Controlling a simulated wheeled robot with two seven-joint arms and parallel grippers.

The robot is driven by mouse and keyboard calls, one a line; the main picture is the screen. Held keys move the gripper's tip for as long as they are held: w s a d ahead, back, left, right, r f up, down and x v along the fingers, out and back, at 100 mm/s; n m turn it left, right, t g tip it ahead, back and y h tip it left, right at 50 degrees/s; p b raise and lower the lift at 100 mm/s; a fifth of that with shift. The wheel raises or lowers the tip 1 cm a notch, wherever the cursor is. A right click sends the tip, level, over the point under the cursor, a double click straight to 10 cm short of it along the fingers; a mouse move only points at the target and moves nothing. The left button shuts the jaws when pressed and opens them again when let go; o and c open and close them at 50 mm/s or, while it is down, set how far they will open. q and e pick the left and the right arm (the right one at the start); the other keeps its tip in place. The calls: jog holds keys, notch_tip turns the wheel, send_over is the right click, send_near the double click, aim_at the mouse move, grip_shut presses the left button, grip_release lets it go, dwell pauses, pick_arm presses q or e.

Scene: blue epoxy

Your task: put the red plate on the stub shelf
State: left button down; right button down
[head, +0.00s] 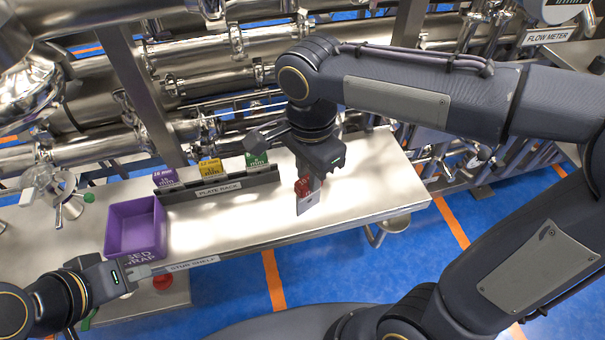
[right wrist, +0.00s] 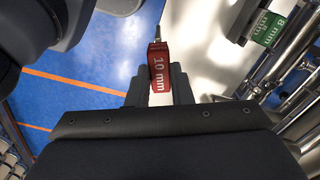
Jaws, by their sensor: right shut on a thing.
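The red plate, marked 10 mm in the right wrist view (right wrist: 158,72), is held upright between the fingers of my right gripper (head: 308,190). In the head view the red plate (head: 304,186) is partly covered by the fingers, above the right part of the steel bench. The stub shelf label (head: 192,264) is at the bench's front left edge; the shelf's full extent is hard to make out. My left gripper (head: 140,272) is beside this label, and its finger gap cannot be made out.
The plate rack (head: 219,190) at the bench's back holds a purple plate (head: 166,177), a yellow plate (head: 211,168) and a green plate (head: 257,160). A purple bin (head: 134,226) stands at the left. The bench's middle is clear.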

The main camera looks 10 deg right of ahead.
jog(key=w+f, duration=0.6)
jog(key=f, duration=0.3)
jog(key=shift+d+f, duration=0.2)
jog(key=shift+d, duration=0.25)
jog(key=shift+f, duration=0.15)
jog(key=shift+f+b, duration=0.15)
jog(key=shift+b, duration=0.2)
jog(key=c, duration=1.3)
grip_release()
